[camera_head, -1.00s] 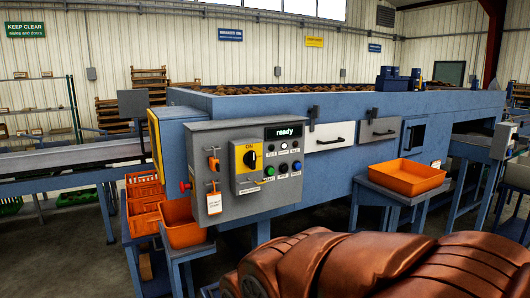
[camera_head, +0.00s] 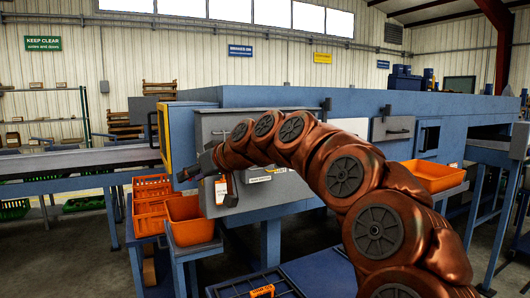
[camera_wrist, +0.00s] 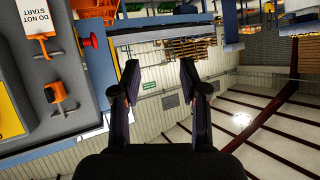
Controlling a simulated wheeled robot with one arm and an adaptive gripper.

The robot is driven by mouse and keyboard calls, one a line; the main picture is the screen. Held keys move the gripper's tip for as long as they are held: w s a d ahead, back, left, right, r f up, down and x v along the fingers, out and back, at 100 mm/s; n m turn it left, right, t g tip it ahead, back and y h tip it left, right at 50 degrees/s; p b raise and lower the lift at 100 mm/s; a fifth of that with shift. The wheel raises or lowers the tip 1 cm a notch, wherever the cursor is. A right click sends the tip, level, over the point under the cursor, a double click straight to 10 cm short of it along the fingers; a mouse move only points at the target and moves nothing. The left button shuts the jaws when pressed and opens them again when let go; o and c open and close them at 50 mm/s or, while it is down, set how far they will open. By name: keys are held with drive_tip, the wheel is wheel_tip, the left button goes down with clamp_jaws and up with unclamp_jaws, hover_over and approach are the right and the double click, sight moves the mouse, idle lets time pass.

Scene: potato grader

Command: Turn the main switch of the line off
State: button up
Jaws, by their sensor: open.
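The grey control panel (camera_head: 212,125) is mostly hidden behind my copper-coloured arm in the head view. The main switch's knob is hidden; a strip of yellow plate (camera_head: 276,171) shows beside the arm. In the wrist view the panel (camera_wrist: 85,60) appears upside down at the left, with a yellow plate edge (camera_wrist: 9,115) cut by the frame. An orange lockout piece (camera_wrist: 60,100) and a white "DO NOT START" tag (camera_wrist: 37,20) hang on it. My gripper (camera_wrist: 158,65) is open and empty, pointing past the panel's side. In the head view it is at the panel's left end (camera_head: 184,175).
Orange crates (camera_head: 190,221) stand low at the left, below the gripper. An orange tray (camera_head: 435,178) is at the right. The blue machine body (camera_head: 300,96) extends behind my arm.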

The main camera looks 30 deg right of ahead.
drive_tip(key=w+d+r+m+t+h+b, duration=0.2)
drive_tip(key=w+d+t+h+b, duration=0.15)
drive_tip(key=d, duration=1.15)
drive_tip(key=w+d+r+m+t+h+b, duration=0.2)
drive_tip(key=w+d+t+h+b, duration=0.15)
drive_tip(key=d, duration=1.05)
drive_tip(key=w+p, duration=0.3)
drive_tip(key=w, duration=0.4)
drive_tip(key=shift+w+d+p, duration=0.3)
drive_tip(key=shift+d+p, duration=0.05)
drive_tip(key=shift+p, duration=0.05)
drive_tip(key=shift+r, duration=0.1)
drive_tip(key=shift+c, duration=0.3)
clamp_jaws()
